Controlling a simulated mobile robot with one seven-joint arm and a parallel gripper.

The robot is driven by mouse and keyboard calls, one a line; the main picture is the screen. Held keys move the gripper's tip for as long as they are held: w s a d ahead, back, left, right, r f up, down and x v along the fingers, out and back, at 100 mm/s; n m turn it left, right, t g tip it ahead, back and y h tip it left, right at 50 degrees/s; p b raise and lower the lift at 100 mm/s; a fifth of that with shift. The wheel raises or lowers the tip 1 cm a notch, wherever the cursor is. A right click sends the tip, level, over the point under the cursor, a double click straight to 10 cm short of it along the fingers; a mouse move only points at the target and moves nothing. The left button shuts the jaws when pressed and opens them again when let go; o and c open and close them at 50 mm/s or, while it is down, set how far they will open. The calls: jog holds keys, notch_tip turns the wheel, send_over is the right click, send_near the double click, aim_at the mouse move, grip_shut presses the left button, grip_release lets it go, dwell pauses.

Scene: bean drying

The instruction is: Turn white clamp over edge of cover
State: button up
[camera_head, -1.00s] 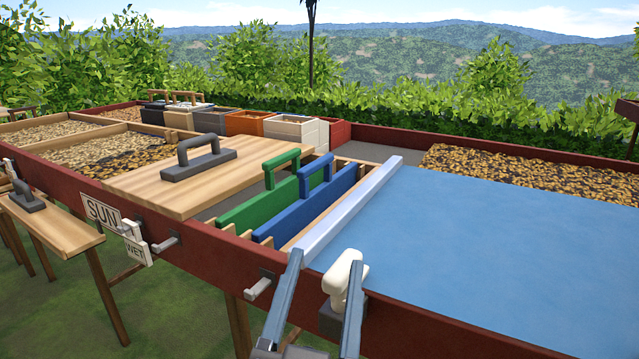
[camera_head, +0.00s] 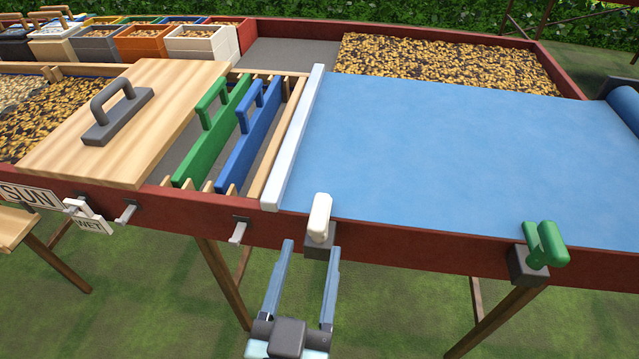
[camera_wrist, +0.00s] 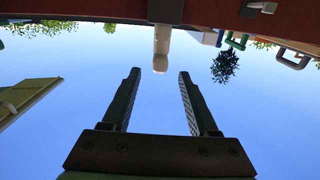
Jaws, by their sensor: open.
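The white clamp (camera_head: 320,218) stands upright on its dark grey block (camera_head: 319,246) at the front rim of the red bed. Its white handle also shows in the wrist view (camera_wrist: 161,48), ahead of and between my fingers. The blue cover (camera_head: 420,150) lies flat over the right part of the bed, with a pale bar (camera_head: 296,140) along its left edge. The clamp is beside the cover's front edge, just right of the bar. My gripper (camera_head: 312,244) is open and empty, below and in front of the clamp, its fingertips near the block.
A green clamp (camera_head: 545,244) sits on the front rim at the right. A hook (camera_head: 238,230) sticks out of the rim at the left. Green (camera_head: 212,135) and blue (camera_head: 248,138) handled dividers and a wooden board (camera_head: 150,130) lie left of the bar.

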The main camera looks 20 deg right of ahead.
aim_at(323, 195)
jog(key=p+x, duration=0.2)
jog(key=x, duration=0.9)
jog(key=shift+c, duration=0.2)
grip_shut()
